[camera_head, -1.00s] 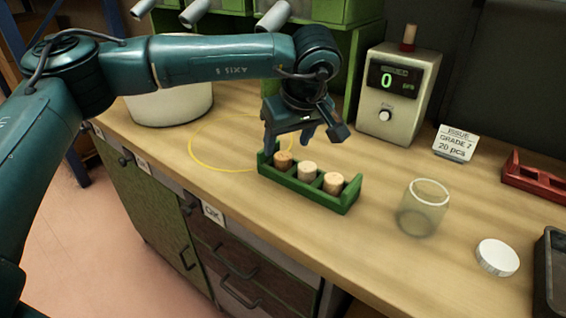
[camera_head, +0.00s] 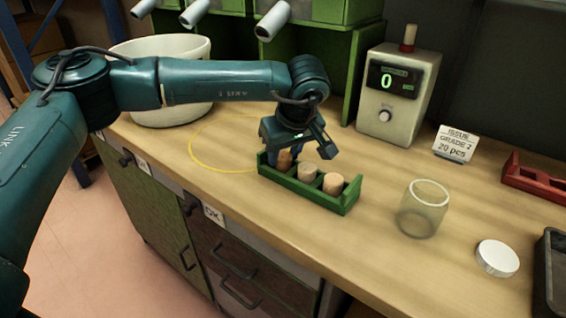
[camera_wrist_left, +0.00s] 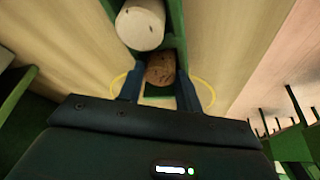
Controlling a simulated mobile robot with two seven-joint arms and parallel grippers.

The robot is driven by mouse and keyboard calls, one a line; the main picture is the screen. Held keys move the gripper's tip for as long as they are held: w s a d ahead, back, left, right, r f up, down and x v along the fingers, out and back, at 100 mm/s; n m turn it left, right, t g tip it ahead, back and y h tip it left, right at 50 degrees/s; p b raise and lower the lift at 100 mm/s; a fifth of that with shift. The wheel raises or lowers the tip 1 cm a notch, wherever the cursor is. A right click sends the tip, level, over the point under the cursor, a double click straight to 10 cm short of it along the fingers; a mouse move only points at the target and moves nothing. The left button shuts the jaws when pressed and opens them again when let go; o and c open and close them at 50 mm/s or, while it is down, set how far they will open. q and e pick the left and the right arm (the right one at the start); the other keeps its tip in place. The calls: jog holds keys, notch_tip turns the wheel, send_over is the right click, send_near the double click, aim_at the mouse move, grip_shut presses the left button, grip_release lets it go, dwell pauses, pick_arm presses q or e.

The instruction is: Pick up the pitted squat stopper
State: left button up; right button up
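A green rack (camera_head: 318,196) on the bench holds three cork stoppers in a row. The left one is a darker brown stopper (camera_head: 284,160); the wrist view shows dark pits on this brown stopper (camera_wrist_left: 160,69). The middle stopper (camera_head: 307,172) and the right stopper (camera_head: 333,183) are paler. A pale stopper with small dark marks (camera_wrist_left: 140,26) lies beyond it in the wrist view. My left gripper (camera_head: 285,157) is down at the brown stopper, one finger on each side; whether the fingers press on it is unclear. My right gripper is not in view.
A glass jar (camera_head: 423,209) and a white lid (camera_head: 497,258) stand right of the rack. A counter box (camera_head: 398,95) reading 0, a sign (camera_head: 455,144) and a red rack (camera_head: 535,178) are behind. A white bowl (camera_head: 170,105) stands at the left. The bench front is clear.

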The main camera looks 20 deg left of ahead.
pick_arm(q)
jog(key=c, duration=0.5)
jog(key=shift+o, duration=0.2)
jog(key=shift+r, duration=0.1)
